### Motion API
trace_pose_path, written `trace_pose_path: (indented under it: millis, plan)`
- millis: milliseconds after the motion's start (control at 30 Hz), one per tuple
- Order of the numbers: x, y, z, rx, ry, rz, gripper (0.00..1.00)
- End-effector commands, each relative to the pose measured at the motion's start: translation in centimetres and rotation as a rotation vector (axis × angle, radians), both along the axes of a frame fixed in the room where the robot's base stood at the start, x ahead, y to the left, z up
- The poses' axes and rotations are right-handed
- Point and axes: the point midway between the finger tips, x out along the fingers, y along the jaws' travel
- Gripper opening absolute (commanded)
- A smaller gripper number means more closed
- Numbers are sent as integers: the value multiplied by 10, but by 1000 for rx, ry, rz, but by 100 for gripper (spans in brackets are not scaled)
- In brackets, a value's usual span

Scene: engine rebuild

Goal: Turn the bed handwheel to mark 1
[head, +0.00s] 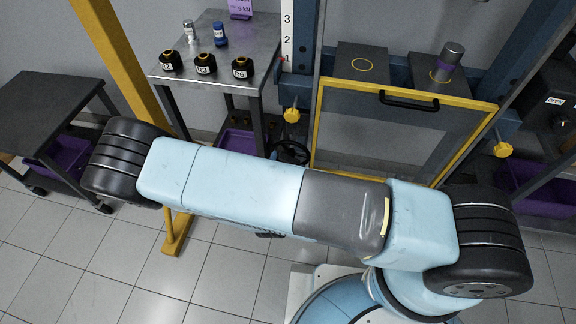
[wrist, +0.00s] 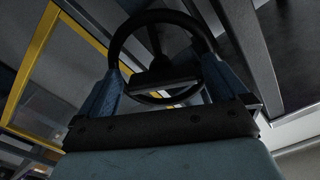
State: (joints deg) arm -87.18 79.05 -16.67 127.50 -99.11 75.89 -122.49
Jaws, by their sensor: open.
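The black bed handwheel (head: 290,150) shows in the head view below the left post of the press, partly hidden behind my arm. In the wrist view its rim (wrist: 160,15) fills the top middle, with the hub and spokes inside it. My gripper (wrist: 160,70) is open, with one blue finger on each side of the wheel's lower part. Whether the fingers touch the rim I cannot tell. A white scale (head: 287,35) with marks 1, 2 and 3 stands on the left post. A small red pointer (head: 283,60) is near mark 1.
A yellow-framed guard (head: 405,88) with a black handle stands right of the wheel. A metal table (head: 215,75) with black labelled parts stands to the left. A yellow post (head: 125,60) and a dark cart (head: 45,100) are farther left. Tiled floor lies open in front.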

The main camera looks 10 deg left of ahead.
Motion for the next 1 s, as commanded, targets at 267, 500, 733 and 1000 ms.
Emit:
trace_pose_path:
  millis: [267,500,733,1000]
  plan:
    - [-15,1,1,0,-2,0,100]
    - [-61,5,1,-1,-1,2,100]
    - [-104,8,0,0,1,2,100]
    - [-133,10,-1,0,1,1,100]
